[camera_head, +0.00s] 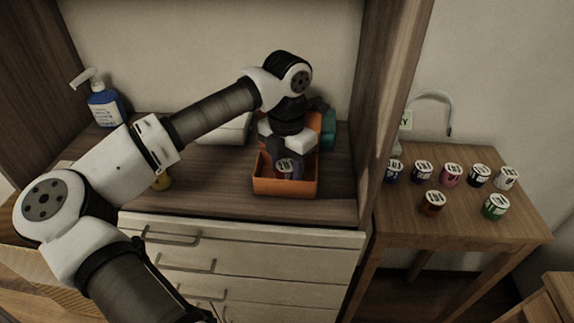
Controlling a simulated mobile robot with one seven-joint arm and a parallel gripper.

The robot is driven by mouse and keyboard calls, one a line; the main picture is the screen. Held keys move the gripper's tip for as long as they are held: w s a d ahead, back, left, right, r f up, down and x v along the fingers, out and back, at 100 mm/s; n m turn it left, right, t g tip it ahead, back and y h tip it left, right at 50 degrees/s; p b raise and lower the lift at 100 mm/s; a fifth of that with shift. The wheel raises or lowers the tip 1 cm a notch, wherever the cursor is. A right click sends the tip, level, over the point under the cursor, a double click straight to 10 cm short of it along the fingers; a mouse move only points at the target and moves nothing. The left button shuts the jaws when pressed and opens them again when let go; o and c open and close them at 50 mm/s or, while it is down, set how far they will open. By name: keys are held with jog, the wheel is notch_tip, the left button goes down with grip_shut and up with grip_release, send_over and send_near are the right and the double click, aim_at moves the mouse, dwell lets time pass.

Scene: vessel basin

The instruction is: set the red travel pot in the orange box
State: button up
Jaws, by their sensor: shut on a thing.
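The orange box (284,188) stands on the wooden counter in the middle of the view. My gripper (285,160) points down into it and is shut on a small pot (284,167) with a pale, dark-marked lid. The fingers hide most of this pot, and I cannot make out its colour for sure. The pot is within the box's walls; whether it touches the floor of the box is hidden. A dark reddish-brown pot (432,206) stands at the front of the side table on the right.
Several other lidded pots, including a pink one (451,176) and a green one (494,209), stand on the side table (465,232). A blue pump bottle (104,108) is at the counter's back left. A teal object (328,130) stands behind the box; a wooden upright (380,100) rises to its right.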

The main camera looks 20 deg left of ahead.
aim_at(287, 164)
jog(key=shift+f, duration=0.2)
jog(key=o, duration=0.9)
jog(key=shift+r, duration=0.1)
jog(key=shift+o, duration=0.2)
jog(key=shift+r, duration=0.1)
notch_tip(287, 164, up, 12)
jog(key=b, duration=0.1)
